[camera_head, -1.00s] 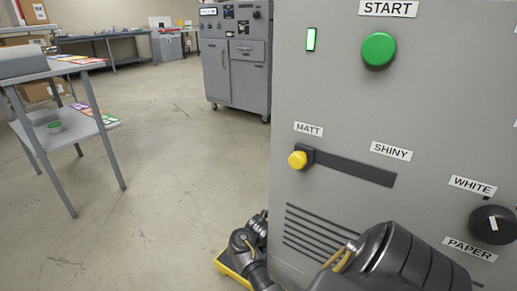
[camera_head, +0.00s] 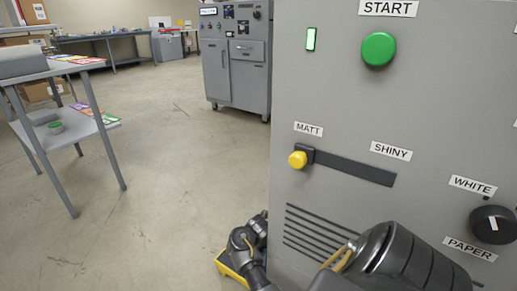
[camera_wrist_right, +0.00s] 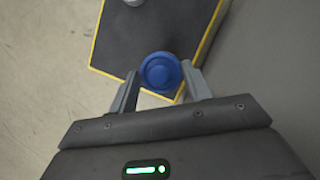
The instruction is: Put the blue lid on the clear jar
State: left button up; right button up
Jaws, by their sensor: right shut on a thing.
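A round blue lid (camera_wrist_right: 161,70) with a raised middle is between the fingertips of my right gripper (camera_wrist_right: 161,83) in the right wrist view. The gripper is shut on it and holds it over a dark surface with yellow edges. No clear jar can be made out in either view. A small whitish thing (camera_wrist_right: 133,2) is cut off by the top edge of the wrist view, and I cannot tell what it is. My left gripper is not in view.
A grey machine (camera_head: 340,95) with a green START button (camera_head: 378,49), a yellow MATT/SHINY slider knob (camera_head: 297,160) and a black dial (camera_head: 492,225) stands close on the right. A grey shelf table (camera_head: 75,135) is at left. Open floor lies between, with a grey cabinet (camera_head: 235,75) beyond.

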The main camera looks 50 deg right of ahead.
jog(key=shift+f, duration=0.1)
dwell(0.7)
jog(key=o, duration=1.5)
